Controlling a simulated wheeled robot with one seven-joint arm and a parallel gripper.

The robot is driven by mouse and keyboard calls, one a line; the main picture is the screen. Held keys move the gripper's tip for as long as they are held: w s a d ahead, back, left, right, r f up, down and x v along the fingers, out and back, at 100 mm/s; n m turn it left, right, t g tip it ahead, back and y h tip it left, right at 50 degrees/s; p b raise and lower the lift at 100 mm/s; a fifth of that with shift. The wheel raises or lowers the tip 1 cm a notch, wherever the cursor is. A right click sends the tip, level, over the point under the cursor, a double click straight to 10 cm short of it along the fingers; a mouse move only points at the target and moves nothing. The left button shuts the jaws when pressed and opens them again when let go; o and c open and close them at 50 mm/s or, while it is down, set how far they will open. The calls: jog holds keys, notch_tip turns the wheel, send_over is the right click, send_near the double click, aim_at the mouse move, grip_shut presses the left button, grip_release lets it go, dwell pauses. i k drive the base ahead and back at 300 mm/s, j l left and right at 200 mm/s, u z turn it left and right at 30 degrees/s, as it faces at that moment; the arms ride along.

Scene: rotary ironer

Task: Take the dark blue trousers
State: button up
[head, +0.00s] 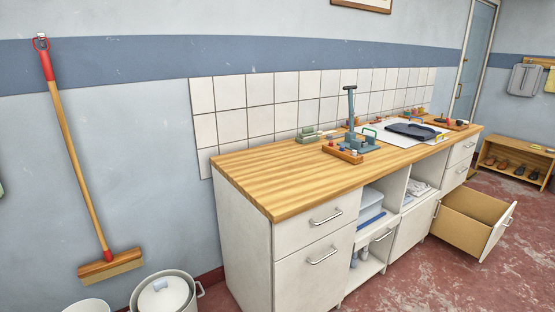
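A dark blue folded cloth item (414,130), which looks like the dark blue trousers, lies flat on a white sheet or board (393,140) toward the far end of the wooden worktop (262,172). It is small in the head view, so its legs and folds cannot be made out. My gripper is not in view.
A blue-grey upright device (352,120) and small items stand on the worktop, left of the cloth. The worktop's near end is clear. An open drawer (470,218) juts into the floor space.

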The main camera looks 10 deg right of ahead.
aim_at(414, 131)
jog(key=i+l+z, duration=0.4)
jog(key=i+z, duration=0.45)
jog(key=i+j+z, duration=0.1)
jog(key=i+z, duration=0.3)
jog(key=i, duration=0.25)
jog(key=i+j+z, duration=0.25)
jog(key=i+z, duration=0.15)
jog(key=i, duration=0.1)
